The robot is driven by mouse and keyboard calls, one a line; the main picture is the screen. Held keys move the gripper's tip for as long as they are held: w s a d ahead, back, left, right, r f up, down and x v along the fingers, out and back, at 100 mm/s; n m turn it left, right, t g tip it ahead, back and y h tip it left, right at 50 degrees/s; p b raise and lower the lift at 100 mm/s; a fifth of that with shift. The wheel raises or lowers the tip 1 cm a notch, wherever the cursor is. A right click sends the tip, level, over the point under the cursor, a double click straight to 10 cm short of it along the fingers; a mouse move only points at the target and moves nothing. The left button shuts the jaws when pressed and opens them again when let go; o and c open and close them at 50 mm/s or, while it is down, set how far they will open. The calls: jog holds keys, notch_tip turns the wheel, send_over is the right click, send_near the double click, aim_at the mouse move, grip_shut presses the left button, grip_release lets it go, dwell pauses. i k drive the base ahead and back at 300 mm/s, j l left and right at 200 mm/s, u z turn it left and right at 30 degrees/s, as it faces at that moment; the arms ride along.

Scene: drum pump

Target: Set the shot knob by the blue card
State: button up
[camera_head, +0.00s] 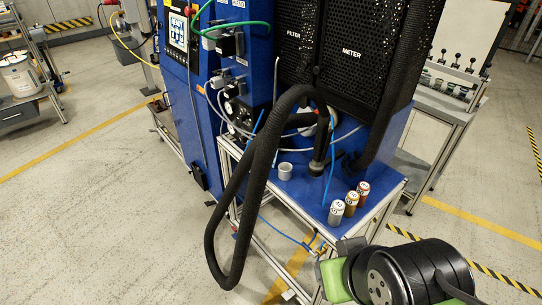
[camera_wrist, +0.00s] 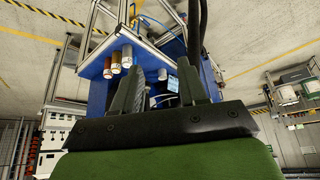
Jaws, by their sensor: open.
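I cannot pick out a shot knob or a blue card for certain in either view. A blue machine (camera_head: 259,60) carries black mesh panels marked FILTER and METER. Dark round fittings (camera_head: 240,115) on its front are partly covered by hoses and too small to tell apart. My gripper shows in the wrist view (camera_wrist: 160,66) with its two fingers apart and nothing between them. In the head view it is at the lower right, in front of the blue bench top, apart from the machine.
A silver can (camera_head: 337,212), a gold can (camera_head: 350,203) and a copper can (camera_head: 363,191) stand at the corner of the blue bench top (camera_head: 310,192). A white cup (camera_head: 285,171) stands behind them. A thick black hose (camera_head: 258,170) loops down in front. Open floor lies left.

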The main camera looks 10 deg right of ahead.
aim_at(242, 117)
jog(key=i+j+u, duration=0.15)
jog(key=i+j, duration=0.3)
jog(key=i+j+u, duration=0.2)
jog(key=i+j, duration=0.3)
jog(key=i+j+u, duration=0.15)
jog(key=i+j, duration=0.35)
jog(key=i+j+u, duration=0.2)
jog(key=i, duration=0.4)
jog(key=j, duration=0.1)
